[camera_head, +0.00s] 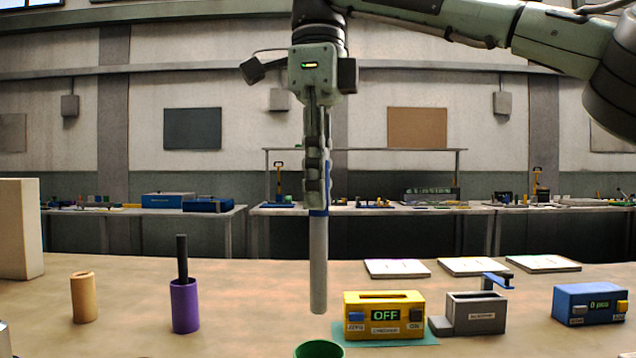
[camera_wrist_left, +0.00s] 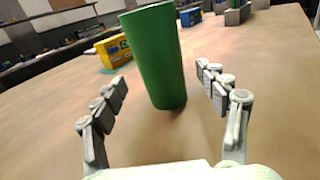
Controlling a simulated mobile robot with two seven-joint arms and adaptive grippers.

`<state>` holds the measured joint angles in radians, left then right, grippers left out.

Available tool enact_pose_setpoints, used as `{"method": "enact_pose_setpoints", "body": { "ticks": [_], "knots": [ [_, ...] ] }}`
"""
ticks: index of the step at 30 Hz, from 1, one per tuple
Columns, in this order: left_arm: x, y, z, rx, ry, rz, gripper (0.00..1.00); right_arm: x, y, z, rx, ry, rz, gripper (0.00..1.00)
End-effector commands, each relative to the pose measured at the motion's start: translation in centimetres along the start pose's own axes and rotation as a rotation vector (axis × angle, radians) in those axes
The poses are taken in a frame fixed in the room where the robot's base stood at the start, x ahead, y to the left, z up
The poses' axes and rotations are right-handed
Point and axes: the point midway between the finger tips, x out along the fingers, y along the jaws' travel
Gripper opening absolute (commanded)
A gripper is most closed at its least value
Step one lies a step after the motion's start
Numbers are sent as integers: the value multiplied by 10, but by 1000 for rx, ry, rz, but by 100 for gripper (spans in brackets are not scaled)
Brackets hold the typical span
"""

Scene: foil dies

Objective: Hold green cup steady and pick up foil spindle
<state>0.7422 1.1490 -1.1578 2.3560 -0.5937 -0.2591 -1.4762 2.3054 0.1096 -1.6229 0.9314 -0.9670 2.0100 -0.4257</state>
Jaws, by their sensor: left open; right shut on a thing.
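The green cup (camera_wrist_left: 155,60) stands between the spread fingers of my left gripper (camera_wrist_left: 161,80) in the left wrist view, with gaps on both sides. That gripper is open and does not appear to touch it. In the head view only the cup's rim (camera_head: 319,349) shows at the bottom edge. My right gripper (camera_head: 318,200) points down and is shut on a grey spindle (camera_head: 318,265) with a blue part at its top. The spindle hangs upright, its lower end above the cup in the picture and apart from it.
A yellow box (camera_head: 384,314) reading OFF stands on a teal mat (camera_head: 420,338) right of the cup. A grey slotted box (camera_head: 476,313) and a blue box (camera_head: 590,303) stand further right. A purple holder (camera_head: 185,305) with a dark rod and a tan cylinder (camera_head: 84,297) stand left.

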Motion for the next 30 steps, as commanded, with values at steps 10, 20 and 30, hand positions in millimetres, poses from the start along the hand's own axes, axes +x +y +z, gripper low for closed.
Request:
{"method": "enact_pose_setpoints", "body": {
  "ticks": [10, 20, 30],
  "knots": [
    [-41, -1, -2, -4, 2, 1, 74, 0, 0, 0, 0, -1, 0, 0],
    [-60, -1, 0, -5, -3, 0, 74, 0, 0, 0, 0, -1, 0, 0],
    [-66, -1, 0, 1, 1, -2, 74, 0, 0, 0, 0, -1, 0, 0]
  ]
}}
